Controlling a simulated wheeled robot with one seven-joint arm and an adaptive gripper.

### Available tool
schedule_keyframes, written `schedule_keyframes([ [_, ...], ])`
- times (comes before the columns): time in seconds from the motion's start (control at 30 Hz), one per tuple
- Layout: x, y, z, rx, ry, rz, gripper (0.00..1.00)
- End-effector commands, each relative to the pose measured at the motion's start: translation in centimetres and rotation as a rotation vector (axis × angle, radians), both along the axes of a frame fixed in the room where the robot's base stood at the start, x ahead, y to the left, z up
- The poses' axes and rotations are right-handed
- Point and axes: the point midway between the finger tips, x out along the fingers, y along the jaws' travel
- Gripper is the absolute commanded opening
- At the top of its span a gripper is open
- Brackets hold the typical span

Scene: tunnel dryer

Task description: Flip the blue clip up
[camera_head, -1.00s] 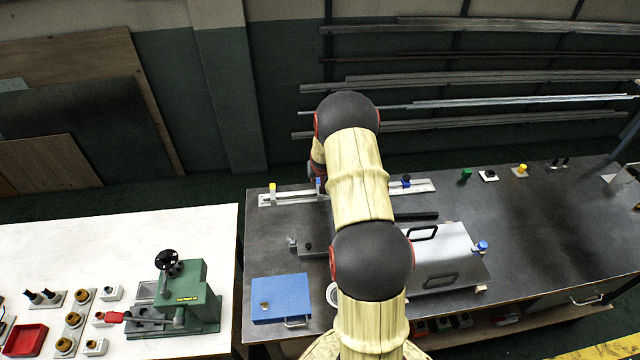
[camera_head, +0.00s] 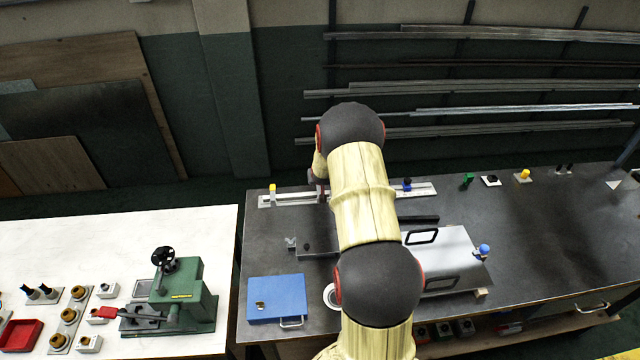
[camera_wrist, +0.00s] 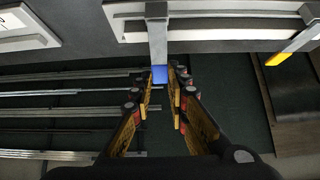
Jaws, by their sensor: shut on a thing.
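The blue clip shows in the wrist view as a grey lever (camera_wrist: 157,42) with a blue tip (camera_wrist: 160,74), reaching out from a white rail (camera_wrist: 235,24). My gripper (camera_wrist: 161,88) is shut on the blue clip, with its fingers on either side of the blue tip. In the head view the rail (camera_head: 292,198) lies along the back edge of the dark table, and my arm covers part of it. The blue tip and my fingertips cannot be made out there.
A yellow-tipped clip (camera_head: 272,188) stands at the rail's left end and a blue knob (camera_head: 407,184) near its right. A silver lidded box (camera_head: 455,250) and a blue case (camera_head: 277,298) are on the table. Metal bars (camera_head: 500,86) line the wall behind.

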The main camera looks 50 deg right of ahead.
Motion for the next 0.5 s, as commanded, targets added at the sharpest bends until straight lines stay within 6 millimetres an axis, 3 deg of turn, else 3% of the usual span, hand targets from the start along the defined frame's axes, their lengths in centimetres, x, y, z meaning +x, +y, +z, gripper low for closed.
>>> schedule_keyframes([
  [0.5, -0.22, 0.91, 0.30, -0.170, -0.201, 0.001, 0.00],
])
